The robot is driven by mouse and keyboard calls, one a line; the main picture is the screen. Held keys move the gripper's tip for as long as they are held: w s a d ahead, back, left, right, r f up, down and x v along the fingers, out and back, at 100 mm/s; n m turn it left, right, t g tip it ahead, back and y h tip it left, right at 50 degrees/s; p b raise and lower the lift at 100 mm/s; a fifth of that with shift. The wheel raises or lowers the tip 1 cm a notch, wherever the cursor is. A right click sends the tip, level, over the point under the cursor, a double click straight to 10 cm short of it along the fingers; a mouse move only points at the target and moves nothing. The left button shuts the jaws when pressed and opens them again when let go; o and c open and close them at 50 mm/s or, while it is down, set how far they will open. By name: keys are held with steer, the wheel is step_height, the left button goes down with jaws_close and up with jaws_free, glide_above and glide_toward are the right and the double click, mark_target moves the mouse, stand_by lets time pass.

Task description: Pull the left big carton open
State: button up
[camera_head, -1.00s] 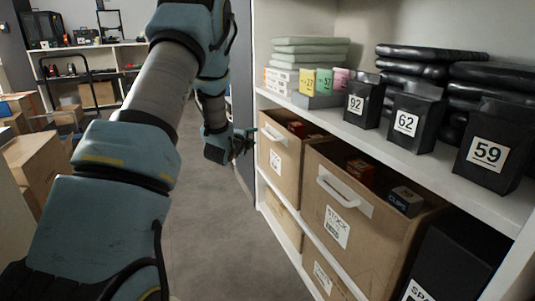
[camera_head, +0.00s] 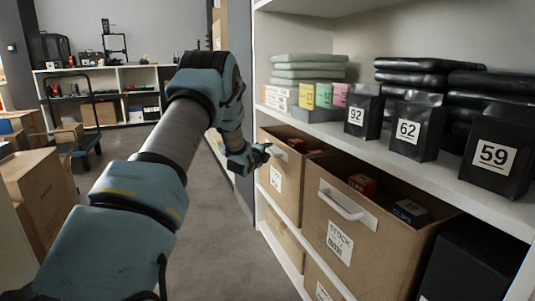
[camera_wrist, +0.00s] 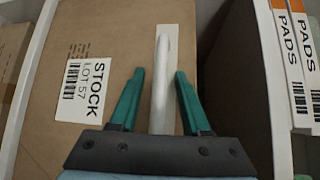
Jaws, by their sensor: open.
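The left big carton (camera_head: 290,187) is a brown box with a white label and a white handle on its front. It sits on the shelf below the numbered black boxes. My gripper (camera_head: 266,152) is at its front, by the handle. In the wrist view the carton (camera_wrist: 105,45) fills the left and middle, with its "STOCK LOT 57" label turned sideways. The white handle (camera_wrist: 161,95) lies between the two green fingers of my gripper (camera_wrist: 160,73), with a gap on each side. The fingers are open. In the head view my gripper hides much of the handle.
A larger carton (camera_head: 345,235) with a white handle stands to the right, with small boxes inside. Other cartons (camera_head: 38,185) stand at the far left. The floor (camera_head: 215,235) between is clear.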

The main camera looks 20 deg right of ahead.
jaws_close()
stand_by(0.4)
stand_by(1.1)
